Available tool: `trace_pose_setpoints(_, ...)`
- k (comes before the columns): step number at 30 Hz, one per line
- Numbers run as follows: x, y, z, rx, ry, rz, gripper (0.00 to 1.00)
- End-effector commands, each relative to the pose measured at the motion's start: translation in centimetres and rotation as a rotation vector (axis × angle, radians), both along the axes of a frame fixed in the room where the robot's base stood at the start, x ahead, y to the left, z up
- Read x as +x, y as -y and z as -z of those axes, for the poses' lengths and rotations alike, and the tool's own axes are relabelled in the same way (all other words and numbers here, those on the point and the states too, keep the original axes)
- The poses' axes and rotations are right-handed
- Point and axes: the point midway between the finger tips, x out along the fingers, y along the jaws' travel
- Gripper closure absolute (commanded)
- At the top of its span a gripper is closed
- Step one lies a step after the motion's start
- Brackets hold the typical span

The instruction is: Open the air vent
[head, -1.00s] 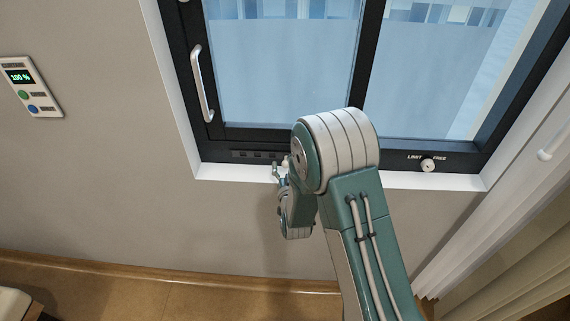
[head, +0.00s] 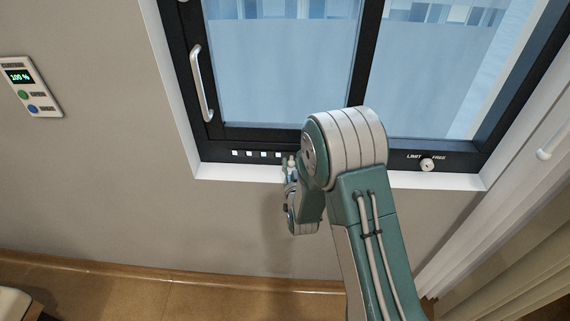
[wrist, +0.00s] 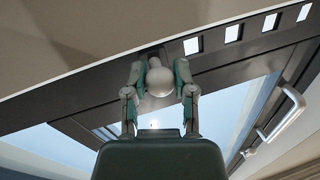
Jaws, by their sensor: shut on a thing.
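The air vent (head: 256,154) is a row of small slots in the lower rail of the dark window frame. Several slots show bright white and stand clear; in the wrist view the bright slots (wrist: 233,33) run to the upper right of my gripper. A pale round knob (wrist: 160,83) sits on the same rail, between my fingers. My gripper (wrist: 158,68) is shut on the knob, one finger on each side. In the head view the gripper (head: 291,168) is small, just right of the slots and partly hidden by my arm.
A white window handle (head: 202,83) is on the left of the frame. A LIMIT/FREE knob (head: 427,165) is at the lower right. A wall panel (head: 31,86) reading 100 % is at far left. A curtain (head: 525,232) hangs at right.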

Motion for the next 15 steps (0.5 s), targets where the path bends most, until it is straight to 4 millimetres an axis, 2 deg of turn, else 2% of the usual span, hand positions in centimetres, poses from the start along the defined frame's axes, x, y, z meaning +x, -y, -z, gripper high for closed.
trace_pose_setpoints(2, 0.05, 0.84, -0.01, 0.001, -0.001, 0.004, 1.0)
trace_pose_setpoints(9, 0.05, 1.0, -0.02, 0.002, 0.0, 0.005, 1.0)
trace_pose_setpoints(10, 0.05, 1.01, -0.02, 0.002, 0.0, 0.005, 0.57)
trace_pose_setpoints(12, 0.05, 1.05, -0.02, 0.002, 0.0, 0.006, 0.3)
trace_pose_setpoints(15, 0.01, 1.01, -0.04, 0.002, 0.0, 0.004, 0.3)
